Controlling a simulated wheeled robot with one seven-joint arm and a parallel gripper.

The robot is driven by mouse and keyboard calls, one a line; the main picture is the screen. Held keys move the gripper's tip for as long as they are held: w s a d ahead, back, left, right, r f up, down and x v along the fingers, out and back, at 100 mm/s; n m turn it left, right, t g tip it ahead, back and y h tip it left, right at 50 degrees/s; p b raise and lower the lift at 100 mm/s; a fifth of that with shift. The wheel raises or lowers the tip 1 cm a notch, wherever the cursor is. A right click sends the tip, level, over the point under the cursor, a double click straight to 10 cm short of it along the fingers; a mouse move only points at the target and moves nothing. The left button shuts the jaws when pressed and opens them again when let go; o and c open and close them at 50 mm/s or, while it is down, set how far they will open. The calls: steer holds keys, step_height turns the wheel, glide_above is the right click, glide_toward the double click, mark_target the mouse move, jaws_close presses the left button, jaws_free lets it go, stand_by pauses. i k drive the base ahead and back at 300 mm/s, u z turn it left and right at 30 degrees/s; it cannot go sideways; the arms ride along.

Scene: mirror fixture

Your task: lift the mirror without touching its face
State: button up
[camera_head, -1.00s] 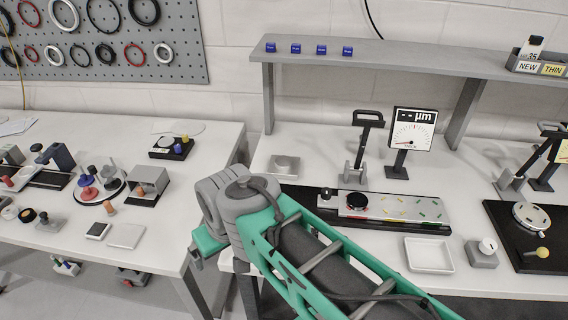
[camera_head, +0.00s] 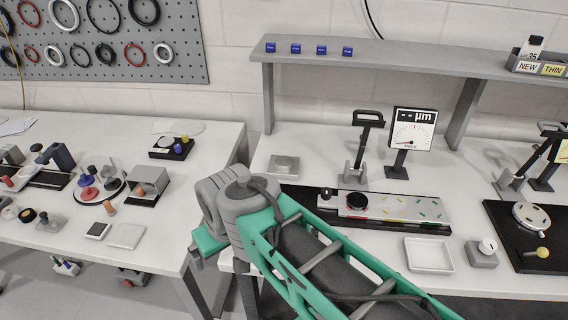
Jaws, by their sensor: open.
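I cannot tell for certain which thing is the mirror. A round silver disc (camera_head: 531,216) sits on a black base at the right edge of the bench. A small square silver plate (camera_head: 284,165) lies at the bench's back left. A long black fixture (camera_head: 432,226) with a silver top plate, a black knob and coloured marks lies mid-bench. My green and grey arm crosses the lower middle and hides part of the bench front. My gripper is not in view.
A gauge marked µm (camera_head: 412,130) and a black-handled stand (camera_head: 364,145) stand behind the fixture. A white tray (camera_head: 430,267) and a knobbed grey block (camera_head: 484,256) lie in front. A grey shelf (camera_head: 400,55) spans the back. The left table (camera_head: 60,130) is crowded with small parts.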

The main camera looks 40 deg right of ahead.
mark_target(283, 162)
steer(key=z, duration=2.8)
steer(key=k, duration=1.35)
steer(key=u, duration=1.7)
steer(key=i, duration=1)
steer(key=u, duration=0.1)
